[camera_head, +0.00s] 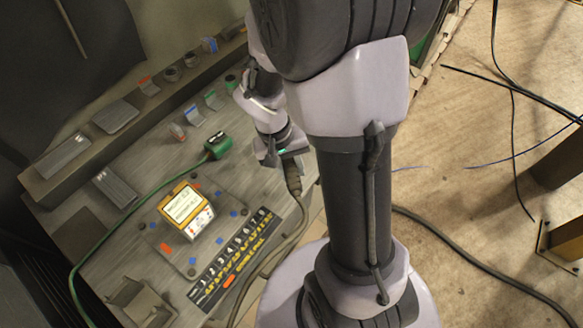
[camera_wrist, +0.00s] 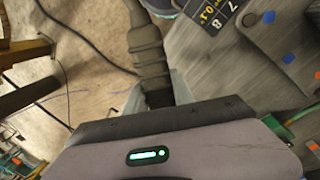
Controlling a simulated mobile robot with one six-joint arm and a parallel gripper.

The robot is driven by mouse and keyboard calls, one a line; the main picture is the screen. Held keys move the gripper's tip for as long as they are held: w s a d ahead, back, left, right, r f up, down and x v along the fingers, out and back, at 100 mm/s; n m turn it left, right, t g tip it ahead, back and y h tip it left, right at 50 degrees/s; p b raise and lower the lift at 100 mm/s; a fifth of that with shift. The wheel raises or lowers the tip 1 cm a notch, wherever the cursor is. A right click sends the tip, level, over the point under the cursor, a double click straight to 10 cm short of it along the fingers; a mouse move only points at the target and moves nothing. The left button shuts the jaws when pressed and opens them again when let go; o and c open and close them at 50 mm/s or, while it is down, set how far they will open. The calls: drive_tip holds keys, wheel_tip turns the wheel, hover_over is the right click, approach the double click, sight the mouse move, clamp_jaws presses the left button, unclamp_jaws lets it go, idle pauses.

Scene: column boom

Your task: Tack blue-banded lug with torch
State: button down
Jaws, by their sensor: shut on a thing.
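My gripper (camera_head: 281,158) is shut on the torch (camera_head: 293,180), at the right edge of the bench. In the wrist view the torch's ribbed dark handle (camera_wrist: 147,45) sits between the jaws of my gripper (camera_wrist: 158,92). The torch tip cannot be made out. A small curved piece with a blue band, seemingly a lug (camera_head: 193,117), stands on the bench top, left of my gripper and apart from it. Another blue-banded piece (camera_head: 209,45) sits on the raised back ledge. I cannot tell which one the task names.
A green clamp (camera_head: 217,146) with a green cable lies mid-bench. A yellow-framed box with a display (camera_head: 186,208) stands on a plate near a numbered strip (camera_head: 240,255). Green- (camera_head: 212,100) and orange-banded (camera_head: 148,86) pieces are nearby. The torch cable runs along the bench's front edge.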

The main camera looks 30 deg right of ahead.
drive_tip(key=r+p, duration=0.2)
drive_tip(key=s+a+r+p, duration=0.1)
drive_tip(key=r+p, duration=0.1)
drive_tip(key=r, duration=0.1)
drive_tip(key=r+p, duration=0.2)
drive_tip(key=r, duration=0.1)
drive_tip(key=shift+s+a+r, duration=0.25)
drive_tip(key=shift+s+a, duration=0.1)
drive_tip(key=shift+s, duration=0.05)
drive_tip(key=shift+f, duration=0.1)
idle(0.4)
